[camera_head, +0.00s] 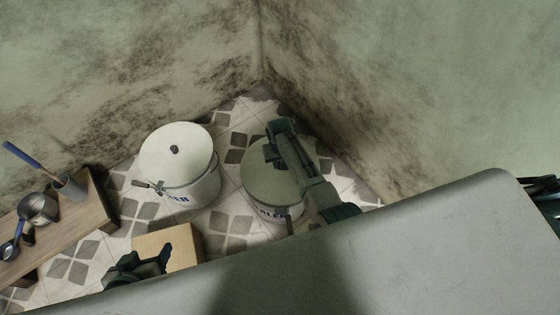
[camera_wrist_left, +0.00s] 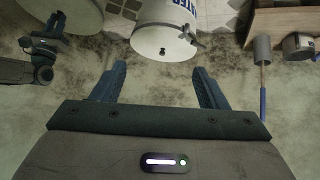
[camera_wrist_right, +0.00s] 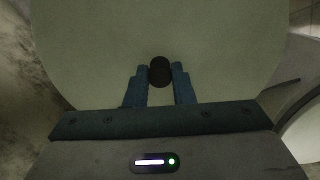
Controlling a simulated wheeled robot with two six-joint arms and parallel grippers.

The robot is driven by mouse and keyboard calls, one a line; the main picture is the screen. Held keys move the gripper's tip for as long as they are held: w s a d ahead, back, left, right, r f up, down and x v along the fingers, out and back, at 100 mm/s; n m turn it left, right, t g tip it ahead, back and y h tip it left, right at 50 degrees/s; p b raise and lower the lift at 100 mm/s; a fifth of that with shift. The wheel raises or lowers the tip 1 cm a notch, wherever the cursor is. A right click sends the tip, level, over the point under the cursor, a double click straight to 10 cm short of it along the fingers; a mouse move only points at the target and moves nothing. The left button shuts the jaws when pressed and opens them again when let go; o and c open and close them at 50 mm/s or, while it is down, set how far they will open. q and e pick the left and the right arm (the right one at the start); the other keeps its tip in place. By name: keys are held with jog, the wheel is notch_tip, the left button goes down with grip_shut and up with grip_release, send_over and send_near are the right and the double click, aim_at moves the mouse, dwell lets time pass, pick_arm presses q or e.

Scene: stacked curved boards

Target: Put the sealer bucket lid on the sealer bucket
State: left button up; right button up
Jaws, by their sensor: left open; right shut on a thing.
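The sealer bucket (camera_head: 268,212) stands on the tiled floor near the corner, with part of its lettering showing. Its round pale lid (camera_head: 262,184) is over the bucket top; I cannot tell whether it rests on the rim or hovers just above. My right gripper (camera_head: 274,152) is shut on the lid's dark knob, and the arm hides part of the lid. In the right wrist view the knob (camera_wrist_right: 160,72) is between the fingertips and the lid (camera_wrist_right: 160,30) fills most of the picture. My left gripper (camera_head: 142,264) is open and empty; its spread fingers (camera_wrist_left: 161,75) show in the left wrist view.
A second white bucket (camera_head: 195,186) with a knobbed lid (camera_head: 170,140) stands left of the sealer bucket. A wooden box (camera_head: 180,240) is near my left gripper. A wooden bench (camera_head: 90,215) holds a pot (camera_head: 38,208), cup and ladle. Mouldy walls close the back.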

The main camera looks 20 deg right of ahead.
jog(key=o, duration=1)
jog(key=shift+c, duration=0.2)
pick_arm(q)
jog(key=s+a+r+g+y+p, duration=0.1)
jog(key=s+a+r+g+p, duration=0.1)
jog(key=p, duration=0.1)
jog(key=shift+a+r+m+g, duration=0.1)
jog(key=shift+r+m+g, duration=0.05)
jog(key=shift+m+g, duration=0.2)
pick_arm(e)
notch_tip(320, 180, up, 11)
jog(key=shift+f, duration=0.1)
